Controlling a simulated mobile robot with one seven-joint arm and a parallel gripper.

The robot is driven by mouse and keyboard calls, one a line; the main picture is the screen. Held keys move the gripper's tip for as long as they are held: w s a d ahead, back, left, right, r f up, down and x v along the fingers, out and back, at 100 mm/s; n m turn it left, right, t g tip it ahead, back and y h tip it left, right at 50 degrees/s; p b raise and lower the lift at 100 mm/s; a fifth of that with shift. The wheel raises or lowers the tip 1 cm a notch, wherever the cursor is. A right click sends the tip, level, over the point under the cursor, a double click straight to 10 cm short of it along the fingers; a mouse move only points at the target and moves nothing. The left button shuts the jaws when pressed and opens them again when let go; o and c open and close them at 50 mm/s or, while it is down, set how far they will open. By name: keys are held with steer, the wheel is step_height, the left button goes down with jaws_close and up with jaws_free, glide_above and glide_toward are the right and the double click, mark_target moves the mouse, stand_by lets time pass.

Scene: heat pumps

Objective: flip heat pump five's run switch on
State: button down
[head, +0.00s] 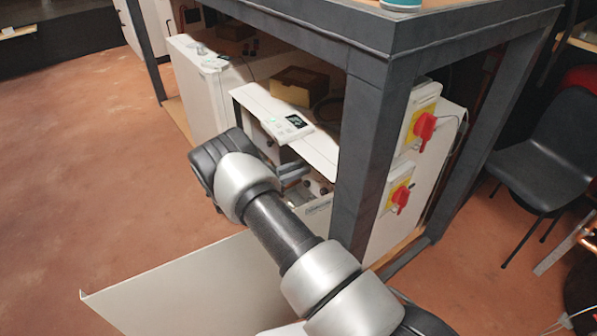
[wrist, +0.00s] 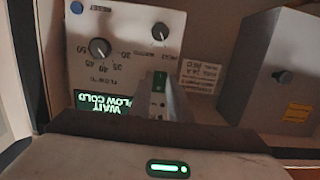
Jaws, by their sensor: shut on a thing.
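The heat pump's control panel (wrist: 88,20) shows upside down in the wrist view. It carries a FLOW °C knob (wrist: 100,48), a smaller knob (wrist: 160,32), a blue button (wrist: 77,7) and a lit green display (wrist: 104,103) reading WAIT FLOW COLD. My gripper (wrist: 162,96) is at the panel's lower right, shut on a small part with a green face (wrist: 160,80), which appears to be the run switch. The fingers hide most of it, so its position cannot be told. In the head view my gripper (head: 300,173) reaches into the open white unit under the bench; no unit number is readable.
A dark bench frame post (head: 362,150) stands right of my arm. Two red rotary isolators (head: 424,128) (head: 400,198) are on the unit's side. A black chair (head: 545,150) is at right. Floor at left is clear.

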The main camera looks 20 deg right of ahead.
steer(key=c, duration=1.6)
jaws_free()
steer(key=shift+c, duration=0.2)
steer(key=shift+a, duration=0.1)
steer(key=p+v, duration=0.2)
steer(key=v, duration=1.5)
steer(key=shift+a, duration=0.15)
